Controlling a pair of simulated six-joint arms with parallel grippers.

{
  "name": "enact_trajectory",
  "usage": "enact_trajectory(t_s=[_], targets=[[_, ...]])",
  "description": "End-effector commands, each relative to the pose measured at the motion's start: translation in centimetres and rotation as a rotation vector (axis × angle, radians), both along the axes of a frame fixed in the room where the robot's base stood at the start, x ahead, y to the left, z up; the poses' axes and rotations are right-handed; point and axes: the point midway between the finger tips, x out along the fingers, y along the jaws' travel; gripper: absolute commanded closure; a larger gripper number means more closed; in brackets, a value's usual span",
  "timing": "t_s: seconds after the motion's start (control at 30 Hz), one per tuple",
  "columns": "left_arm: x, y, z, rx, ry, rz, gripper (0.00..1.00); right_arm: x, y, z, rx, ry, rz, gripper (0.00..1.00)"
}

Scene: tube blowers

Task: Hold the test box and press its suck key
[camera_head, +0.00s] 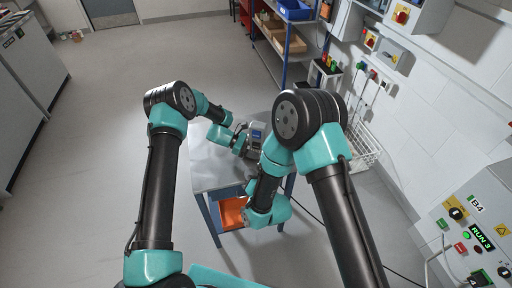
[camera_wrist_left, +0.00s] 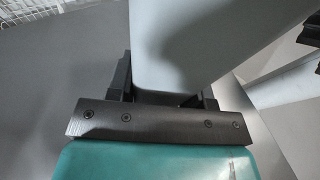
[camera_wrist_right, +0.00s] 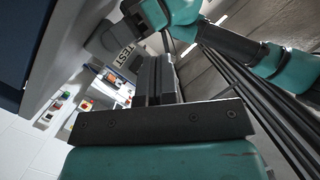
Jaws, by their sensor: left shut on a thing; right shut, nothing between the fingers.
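The grey test box (camera_head: 257,131) is held above the table, with a dark screen-like patch facing up. My left gripper (camera_head: 243,139) is shut on it from the left. In the left wrist view the box's pale grey body (camera_wrist_left: 190,40) stands between my left fingers (camera_wrist_left: 165,88). In the right wrist view a TEST label marks the box (camera_wrist_right: 125,55), beside my left gripper. My right gripper (camera_wrist_right: 156,68) is shut and empty, close to the box. Its dark fingers show at the left wrist view's right edge (camera_wrist_left: 311,38). My right arm hides it in the head view. I cannot make out the suck key.
The grey table (camera_head: 212,168) has an orange bin (camera_head: 232,213) underneath. A white wire basket (camera_head: 362,150) stands to the right, below the wall switches. A shelf rack (camera_head: 287,42) with boxes is behind. The floor at left is clear.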

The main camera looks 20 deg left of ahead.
Motion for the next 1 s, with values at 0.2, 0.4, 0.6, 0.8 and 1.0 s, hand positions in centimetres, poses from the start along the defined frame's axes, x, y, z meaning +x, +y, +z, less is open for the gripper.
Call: enact_trajectory(t_s=[0.2, 0.4, 0.6, 0.8, 1.0], targets=[[0.0, 0.0, 0.0, 0.0, 0.0, 0.0, 0.84, -0.4, 1.2, 0.6, 0.029, -0.023, 0.012, 1.0], [0.0, 0.0, 0.0, 0.0, 0.0, 0.0, 0.84, -0.4, 1.1, 0.5, 0.027, -0.022, 0.011, 1.0], [0.0, 0.0, 0.0, 0.0, 0.0, 0.0, 0.84, 0.0, 1.1, 0.5, 0.027, -0.022, 0.01, 1.0], [0.0, 0.0, 0.0, 0.0, 0.0, 0.0, 0.84, 1.6, 1.1, 0.5, 0.028, -0.022, 0.008, 1.0], [0.0, 0.0, 0.0, 0.0, 0.0, 0.0, 0.84, 3.9, 1.0, 0.5, 0.027, -0.021, 0.009, 1.0]])
